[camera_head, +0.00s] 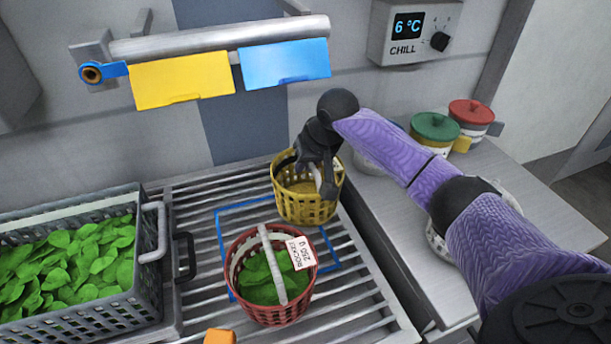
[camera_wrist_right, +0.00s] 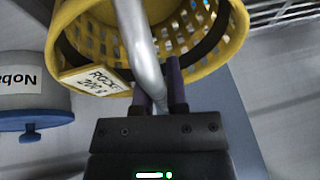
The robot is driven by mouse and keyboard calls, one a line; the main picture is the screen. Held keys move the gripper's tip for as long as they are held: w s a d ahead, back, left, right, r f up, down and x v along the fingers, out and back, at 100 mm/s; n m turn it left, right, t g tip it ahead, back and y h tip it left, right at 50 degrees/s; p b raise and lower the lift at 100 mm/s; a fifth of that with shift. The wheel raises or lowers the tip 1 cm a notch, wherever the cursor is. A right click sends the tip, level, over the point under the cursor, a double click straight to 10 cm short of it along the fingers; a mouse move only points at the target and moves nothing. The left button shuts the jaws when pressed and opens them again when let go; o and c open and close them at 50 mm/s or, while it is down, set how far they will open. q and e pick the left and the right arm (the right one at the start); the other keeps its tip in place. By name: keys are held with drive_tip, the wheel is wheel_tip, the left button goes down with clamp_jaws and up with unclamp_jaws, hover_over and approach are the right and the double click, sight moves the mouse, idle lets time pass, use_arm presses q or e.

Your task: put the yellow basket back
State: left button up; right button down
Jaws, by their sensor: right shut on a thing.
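The yellow basket (camera_head: 307,207) is at the rear right of the slatted rack (camera_head: 190,213), by the far corner of a blue outline. I cannot tell whether it touches the rack. My right gripper (camera_head: 328,182) is over the basket. In the right wrist view my right gripper (camera_wrist_right: 160,95) is shut on the basket's grey handle. The yellow basket (camera_wrist_right: 232,40) looks empty in the part I see and bears a tag reading "ROCKE… 200 g". My left gripper is not in view.
A red basket (camera_head: 237,262) of leaves, tagged 250 g, stands in front. A grey crate (camera_head: 160,210) of leaves is at left. Green-lidded (camera_head: 435,126) and red-lidded (camera_head: 471,111) pots stand right. A rail (camera_head: 220,39) with yellow and blue cards is on the wall.

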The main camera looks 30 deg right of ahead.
wheel_tip(320, 180, down, 3)
drive_tip(key=shift+r+b, duration=0.2)
drive_tip(key=shift+b, duration=0.1)
drive_tip(key=shift+r, duration=0.15)
drive_tip(key=c, duration=0.7)
unclamp_jaws()
drive_tip(key=shift+o, duration=0.2)
use_arm(q)
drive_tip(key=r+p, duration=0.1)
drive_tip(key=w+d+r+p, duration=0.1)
drive_tip(key=p, duration=0.1)
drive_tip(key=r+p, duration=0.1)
drive_tip(key=p, duration=0.1)
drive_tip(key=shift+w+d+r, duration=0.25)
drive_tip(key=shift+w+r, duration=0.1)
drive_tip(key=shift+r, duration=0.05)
use_arm(e)
drive_tip(key=v, duration=1.2)
